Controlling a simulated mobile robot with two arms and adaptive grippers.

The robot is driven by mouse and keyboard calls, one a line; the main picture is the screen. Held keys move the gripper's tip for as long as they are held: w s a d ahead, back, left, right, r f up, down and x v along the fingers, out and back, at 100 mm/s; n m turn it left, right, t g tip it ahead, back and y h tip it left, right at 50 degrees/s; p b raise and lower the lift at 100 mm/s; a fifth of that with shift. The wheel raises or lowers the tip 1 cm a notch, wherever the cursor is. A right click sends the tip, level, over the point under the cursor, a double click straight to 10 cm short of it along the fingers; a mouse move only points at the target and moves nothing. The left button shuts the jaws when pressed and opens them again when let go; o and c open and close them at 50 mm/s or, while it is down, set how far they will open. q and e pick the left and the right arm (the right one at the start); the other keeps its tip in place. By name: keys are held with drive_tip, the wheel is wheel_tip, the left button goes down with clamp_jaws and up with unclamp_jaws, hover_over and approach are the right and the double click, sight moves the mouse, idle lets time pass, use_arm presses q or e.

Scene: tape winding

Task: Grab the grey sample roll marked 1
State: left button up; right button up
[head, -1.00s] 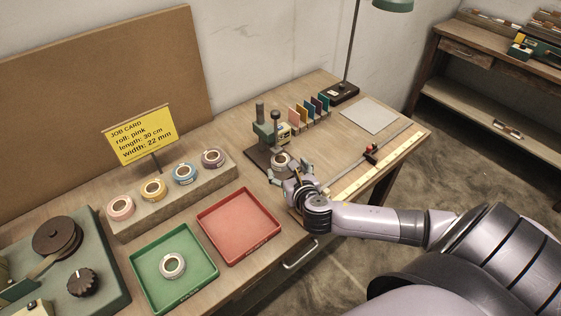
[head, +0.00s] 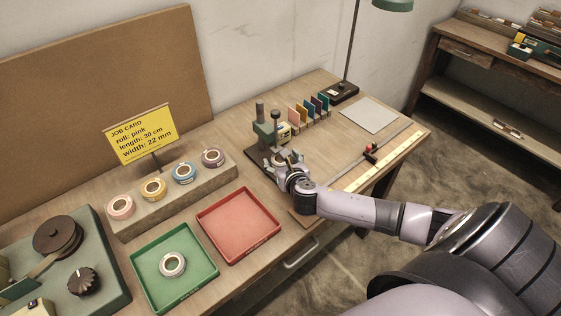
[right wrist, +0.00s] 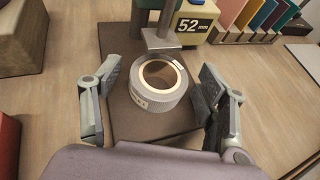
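In the right wrist view a grey roll (right wrist: 158,84) with a pale core rests on the dark base plate of a gauge, below its metal foot. Small marks show on its side and a pale tag on its rim; I cannot read a number. My right gripper (right wrist: 158,90) is open, one finger at each side of the roll with gaps to both. In the head view my right gripper (head: 288,162) is at the gauge and mostly hides the roll. Another pale grey roll (head: 163,264) lies in the green tray (head: 139,275). My left gripper is not in view.
The gauge (head: 263,131) reads 52 mm in the wrist view, its post and foot close above the roll. A red tray (head: 240,228) and a block (head: 200,188) with several coloured rolls stand to the left. A ruler strip (head: 375,168) lies at the right edge.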

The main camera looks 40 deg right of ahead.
drive_tip(key=c, duration=0.9)
drive_tip(key=shift+r, duration=0.1)
drive_tip(key=shift+c, duration=0.2)
